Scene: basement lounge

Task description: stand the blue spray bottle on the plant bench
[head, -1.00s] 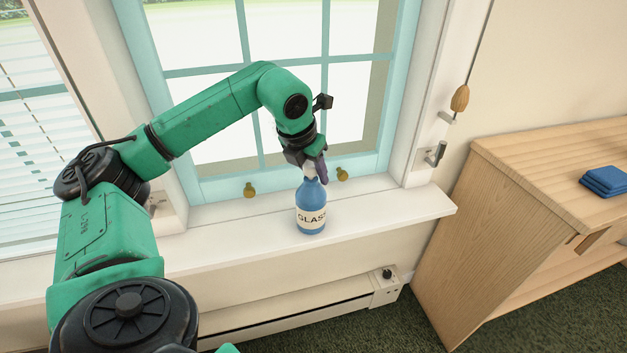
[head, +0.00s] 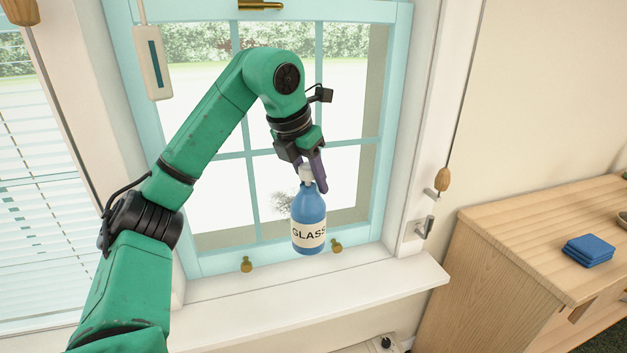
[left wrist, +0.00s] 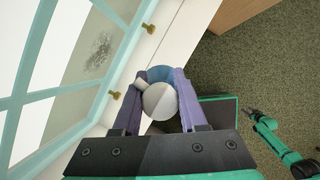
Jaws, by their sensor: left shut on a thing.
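The blue spray bottle (head: 308,210) with a white label reading "GLASS" hangs upright above the window sill, in front of the window. My left gripper (head: 312,178) is shut on its white top, from above. In the left wrist view the bottle's pale top (left wrist: 160,101) sits between the two purple fingers, with the blue body partly hidden below it. My right gripper (left wrist: 250,113) shows small in the left wrist view, away from the bottle; its jaw state is too small to tell. I cannot make out a plant bench for certain.
The white window sill (head: 380,280) below the bottle is clear. A wooden cabinet (head: 490,265) stands at the right, with folded blue cloths (head: 588,251) on top. Brass window knobs (head: 247,264) and a hanging wooden cord pull (head: 443,179) are near the window.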

